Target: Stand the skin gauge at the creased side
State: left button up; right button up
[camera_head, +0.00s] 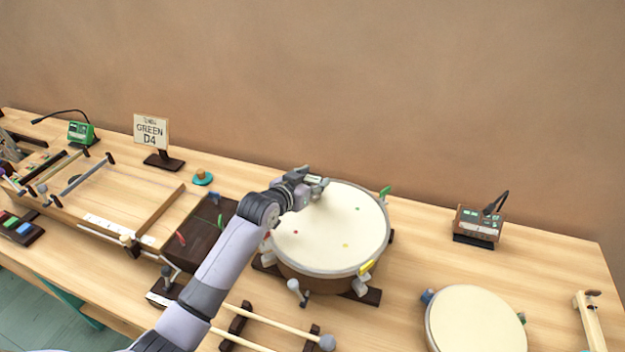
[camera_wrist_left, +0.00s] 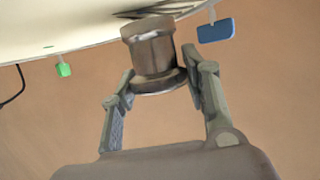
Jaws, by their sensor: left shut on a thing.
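The drum (camera_head: 330,230) has a cream skin with small coloured dots and coloured tags around its rim. My left gripper (camera_head: 316,186) is over the far left part of its skin. In the left wrist view it is shut on the skin gauge (camera_wrist_left: 152,50), a dark grey-brown cylinder with a wider flange. The drum skin (camera_wrist_left: 60,22) fills the top of that view, with the gauge's end at or very near it; contact is unclear. Dark streaks show on the skin beside the gauge, but I cannot tell whether they are creases. My right gripper is out of view.
A smaller drum (camera_head: 476,320) is at front right. A brown meter box (camera_head: 478,226) is behind it. Mallets (camera_head: 325,342) lie on a rack in front. A dark box (camera_head: 198,232), a sign (camera_head: 151,132) and a wooden frame (camera_head: 120,195) stand left. Clear table lies right of the drum.

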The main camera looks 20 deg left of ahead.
pick_arm(q)
jog(key=shift+f+b, duration=0.3)
jog(key=shift+f, duration=0.2)
dwell(0.3)
jog(key=o, duration=1.5)
